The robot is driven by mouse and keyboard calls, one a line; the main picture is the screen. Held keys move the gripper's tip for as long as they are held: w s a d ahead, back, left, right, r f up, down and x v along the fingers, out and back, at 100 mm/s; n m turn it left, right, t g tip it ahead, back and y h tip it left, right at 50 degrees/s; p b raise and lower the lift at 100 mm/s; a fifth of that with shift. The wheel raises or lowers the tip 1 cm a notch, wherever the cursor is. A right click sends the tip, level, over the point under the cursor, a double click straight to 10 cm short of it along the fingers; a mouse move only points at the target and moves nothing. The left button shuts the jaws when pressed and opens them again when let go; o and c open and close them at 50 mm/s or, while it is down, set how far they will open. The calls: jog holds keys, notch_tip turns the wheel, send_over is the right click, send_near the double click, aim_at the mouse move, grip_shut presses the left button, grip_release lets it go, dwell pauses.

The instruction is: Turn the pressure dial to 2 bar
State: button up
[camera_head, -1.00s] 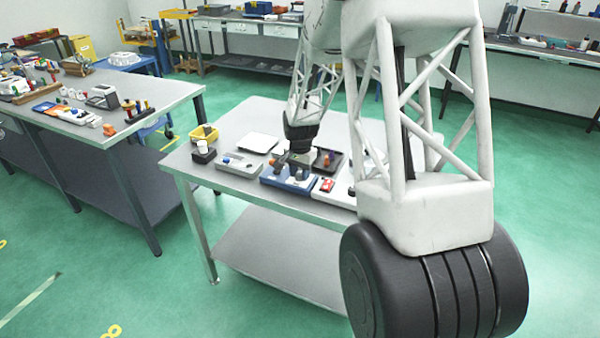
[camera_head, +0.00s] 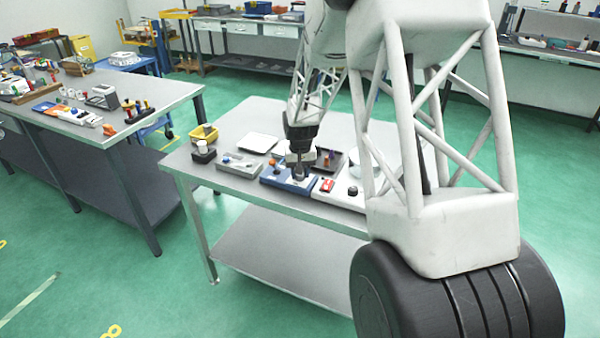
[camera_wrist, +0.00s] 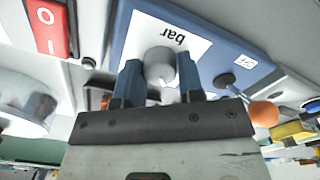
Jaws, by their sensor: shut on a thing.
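The pressure dial (camera_wrist: 160,62) is a round grey knob on a white label marked "bar", which appears upside down in the wrist view. It sits on a blue panel (camera_wrist: 215,52), which also shows on the table in the head view (camera_head: 273,180). My gripper (camera_wrist: 158,82) is shut on the dial, with one blue finger on each side of it. In the head view my gripper (camera_head: 300,174) is low over the blue panel and hides the dial. The dial's pointer and scale values cannot be read.
A lever with an orange ball (camera_wrist: 264,114) stands beside the dial on the blue panel. A red rocker switch (camera_wrist: 48,28) is on the neighbouring white panel (camera_head: 340,194). A grey panel (camera_head: 240,167) lies to the left. A yellow bin (camera_head: 204,132) stands at the table's left.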

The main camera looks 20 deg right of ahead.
jog(key=shift+n, duration=1.1)
jog(key=o, duration=0.9)
jog(key=shift+r, duration=0.15)
jog(key=shift+r, duration=3.75)
